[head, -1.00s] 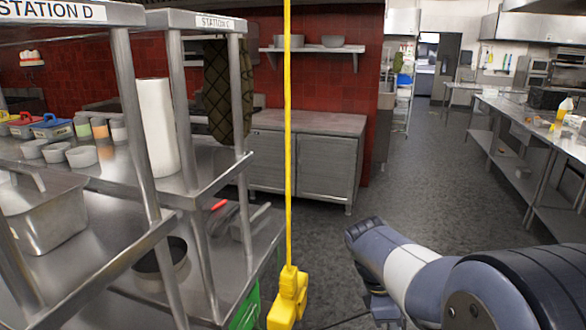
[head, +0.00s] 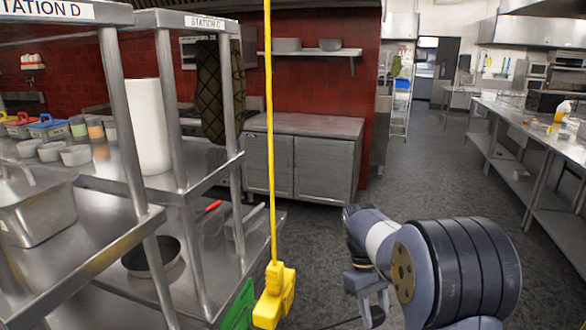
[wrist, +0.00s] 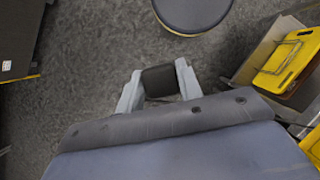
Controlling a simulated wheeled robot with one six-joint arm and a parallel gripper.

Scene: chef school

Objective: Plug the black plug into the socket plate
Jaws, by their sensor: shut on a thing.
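My gripper (wrist: 159,88) is shut on a dark block that looks like the black plug (wrist: 159,79), seen between its two pale fingers in the wrist view. In the head view my gripper (head: 368,303) is low, right of the middle, above the grey floor. A thin dark cord shows to its left there. The plug's prongs are not visible. I cannot pick out the socket plate for sure in either view. A yellow box (head: 273,296) hangs on a yellow pole or cable left of my gripper; no socket holes show on it.
Steel shelving (head: 150,205) with pans and a paper roll stands at the left. A steel cabinet (head: 303,160) is against the red wall. A long steel table (head: 510,130) is at the right. A yellow object (wrist: 285,60) is at right in the wrist view. Floor between is open.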

